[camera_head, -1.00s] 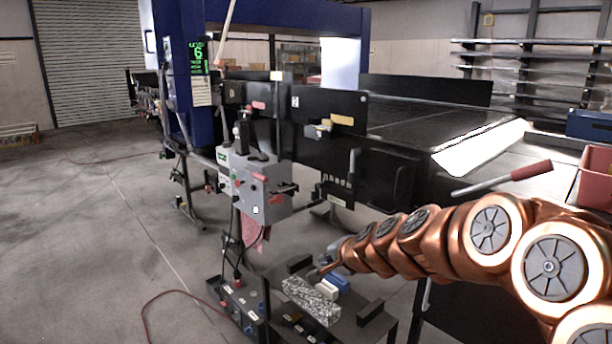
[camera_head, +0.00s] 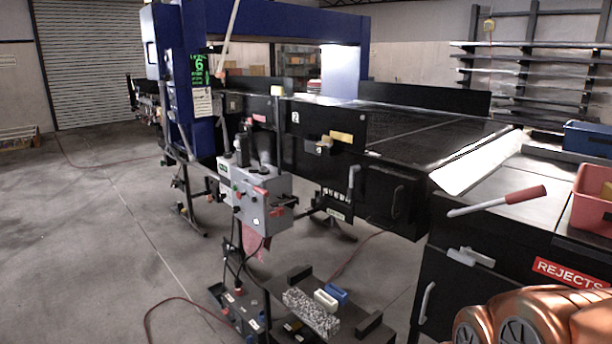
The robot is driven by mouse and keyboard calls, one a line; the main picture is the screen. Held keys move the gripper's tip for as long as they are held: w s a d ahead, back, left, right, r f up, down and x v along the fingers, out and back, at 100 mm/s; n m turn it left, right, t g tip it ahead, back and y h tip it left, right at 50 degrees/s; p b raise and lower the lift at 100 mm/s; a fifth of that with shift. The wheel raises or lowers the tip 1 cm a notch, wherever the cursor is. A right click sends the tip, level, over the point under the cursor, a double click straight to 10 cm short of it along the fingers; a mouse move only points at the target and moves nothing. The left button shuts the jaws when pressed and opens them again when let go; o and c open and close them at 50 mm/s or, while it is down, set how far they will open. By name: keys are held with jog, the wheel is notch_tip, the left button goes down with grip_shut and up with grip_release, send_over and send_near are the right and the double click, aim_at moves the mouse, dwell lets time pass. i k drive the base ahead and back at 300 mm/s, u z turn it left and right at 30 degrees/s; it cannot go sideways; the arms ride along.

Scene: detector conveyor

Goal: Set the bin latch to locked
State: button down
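The black rejects bin cabinet (camera_head: 520,300) stands at the right and carries a red REJECTS sign (camera_head: 570,273). A small pale grey latch (camera_head: 470,257) sits on its front face near the top left, with its piece lying roughly sideways. I cannot tell from this view which setting it is in. A pale upright handle (camera_head: 427,303) is on the same face below and left of the latch. My gripper is out of view; only copper links of my arm show at the bottom right, in front of the cabinet's lower part.
A red-handled lever (camera_head: 500,200) lies over the cabinet top, beside a red bin (camera_head: 593,197). A low stand (camera_head: 375,325) holds a speckled block (camera_head: 311,312) and small white and blue blocks. A grey control box (camera_head: 262,200) stands by the conveyor. Open floor is at left.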

aim_at(465, 256)
jog(key=z, duration=0.55)
jog(key=k, duration=1.3)
jog(key=u, duration=0.1)
jog(key=i, duration=0.5)
jog(key=u, duration=1.05)
jog(key=i, duration=0.85)
jog(key=u, duration=0.1)
